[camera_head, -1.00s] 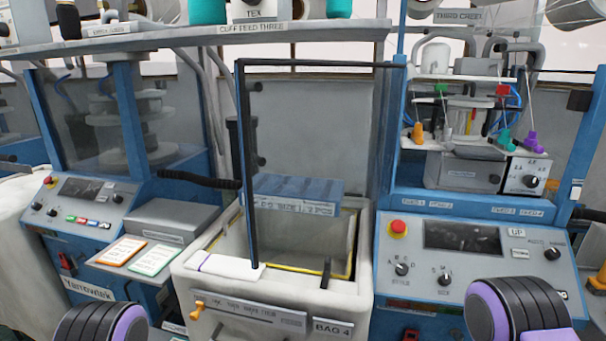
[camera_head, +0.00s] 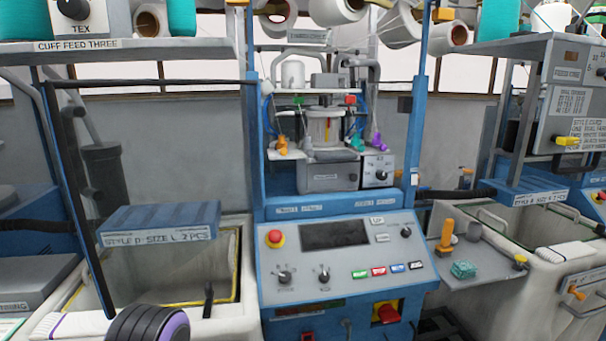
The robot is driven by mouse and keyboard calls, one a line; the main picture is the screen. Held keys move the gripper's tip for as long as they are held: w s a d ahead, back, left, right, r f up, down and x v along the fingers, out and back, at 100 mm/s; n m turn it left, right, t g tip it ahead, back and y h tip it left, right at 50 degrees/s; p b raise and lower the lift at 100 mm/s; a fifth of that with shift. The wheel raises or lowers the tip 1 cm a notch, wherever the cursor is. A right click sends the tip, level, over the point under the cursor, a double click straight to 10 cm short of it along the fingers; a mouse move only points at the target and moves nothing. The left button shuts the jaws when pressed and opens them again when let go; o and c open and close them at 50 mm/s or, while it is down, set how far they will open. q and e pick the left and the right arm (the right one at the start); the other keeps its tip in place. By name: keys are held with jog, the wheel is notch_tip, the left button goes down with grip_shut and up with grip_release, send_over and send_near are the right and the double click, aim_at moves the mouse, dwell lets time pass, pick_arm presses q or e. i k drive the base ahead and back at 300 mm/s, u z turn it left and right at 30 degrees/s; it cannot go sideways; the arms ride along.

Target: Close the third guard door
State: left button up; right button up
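The guard door of the middle knitting machine stands open. Its dark frame (camera_head: 82,200) swings out to the left of the machine, with a top bar running to the machine's left blue post (camera_head: 255,120). The door panel looks clear. The machine's front opening shows a white-topped knitting head (camera_head: 322,125) with coloured yarn guides, uncovered. "Cuff feed three" is lettered on the shelf edge (camera_head: 90,46) at the upper left. A black and purple part of my arm shows at the bottom left, near the door's lower end. Neither gripper is in view.
Below the opening is a control panel (camera_head: 340,258) with a red button (camera_head: 275,238). A pale bin (camera_head: 222,300) with a blue tray (camera_head: 160,222) above it sits behind the door frame. A side shelf (camera_head: 475,260) and another bin (camera_head: 565,285) stand to the right.

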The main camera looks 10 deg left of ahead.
aim_at(62, 129)
jog(key=z, duration=2.7)
jog(key=k, duration=2.2)
jog(key=u, duration=1.8)
jog(key=k, duration=0.5)
jog(key=u, duration=0.05)
jog(key=i, duration=0.5)
